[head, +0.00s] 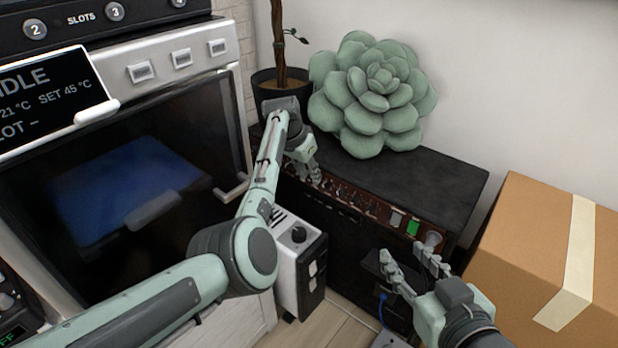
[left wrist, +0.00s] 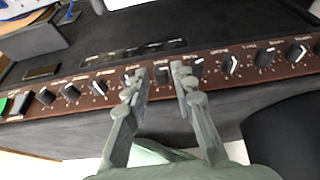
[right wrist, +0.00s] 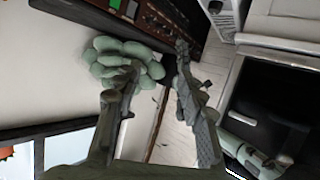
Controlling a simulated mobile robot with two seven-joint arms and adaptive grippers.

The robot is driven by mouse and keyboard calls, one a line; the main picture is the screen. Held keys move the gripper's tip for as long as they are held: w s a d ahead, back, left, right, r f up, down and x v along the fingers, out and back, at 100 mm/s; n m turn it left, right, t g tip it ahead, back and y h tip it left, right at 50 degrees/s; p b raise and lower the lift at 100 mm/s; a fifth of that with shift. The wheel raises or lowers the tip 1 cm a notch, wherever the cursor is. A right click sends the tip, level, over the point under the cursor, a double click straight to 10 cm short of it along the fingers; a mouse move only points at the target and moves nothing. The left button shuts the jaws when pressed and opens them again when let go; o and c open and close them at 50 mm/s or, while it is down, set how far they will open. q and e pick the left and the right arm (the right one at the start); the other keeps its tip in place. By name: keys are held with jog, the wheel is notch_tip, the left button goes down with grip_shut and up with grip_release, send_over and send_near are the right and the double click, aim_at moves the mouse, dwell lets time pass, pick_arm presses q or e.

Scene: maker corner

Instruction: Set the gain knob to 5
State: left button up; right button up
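The black amplifier (head: 440,188) stands against the wall, with a brown front panel (head: 345,196) carrying a row of knobs. In the left wrist view the panel (left wrist: 115,82) shows close up, with several black knobs with white pointer marks. The small labels are too blurred for me to tell surely which knob is gain. My left gripper (head: 303,172) is at the panel's left part; its open fingers (left wrist: 160,72) lie either side of one knob (left wrist: 161,74). Contact cannot be told. My right gripper (head: 404,256) is open and empty before the amplifier's right end.
A green succulent (head: 375,95) and a potted plant (head: 275,82) are at the amplifier's top and back left. A cardboard box (head: 530,250) stands right. An oven-like machine (head: 130,150) and a white-black unit (head: 300,260) with a knob are left.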

pick_arm(q)
jog(key=shift+w+f, duration=0.15)
jog(key=shift+f, duration=0.25)
jog(key=shift+d, duration=0.1)
grip_shut()
pick_arm(e)
jog(key=shift+w+a+r+t+y, duration=0.15)
jog(key=shift+a+r+t+y, duration=0.15)
jog(key=shift+a+r+t, duration=0.25)
pick_arm(q)
jog(key=t+y+p, duration=0.1)
jog(key=p, duration=0.1)
jog(key=y+p, duration=0.1)
jog(key=p, duration=0.1)
jog(key=t+y+p, duration=0.1)
jog(key=p, duration=0.1)
jog(key=shift+s+d+f+m+t, duration=0.1)
jog(key=shift+s+d+m+t, duration=0.2)
jog(key=shift+m, duration=0.1)
pick_arm(e)
jog(key=s+d+f+m+g+h, duration=0.1)
jog(key=s+d+f+g+h, duration=0.4)
jog(key=s+d+f+g, duration=0.6)
jog(key=s+d+f, duration=0.1)
jog(key=d+f, duration=0.2)
jog(key=f, duration=0.2)
jog(key=shift+s+d+m, duration=0.25)
jog(key=shift+s+m, duration=0.05)
